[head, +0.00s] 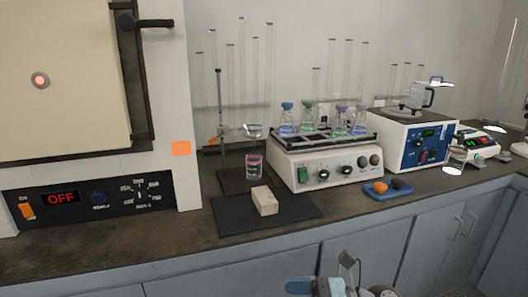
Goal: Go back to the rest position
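Part of one of my arms (325,288) shows at the bottom edge, in front of the cabinets, with a blue piece and grey round parts. A small dark angled piece (347,262) sticks up there; it may belong to my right gripper, but its fingers cannot be made out. Nothing held can be seen there. My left gripper is outside the head view.
On the dark counter (110,248) stand a large oven (100,205) reading OFF, a pale block (264,201) on a black mat (230,217), a glass beaker (254,168), a shaker with flasks (318,169), a blue tray (376,193) and a blue-white device (403,140). Cabinets (360,246) stand below.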

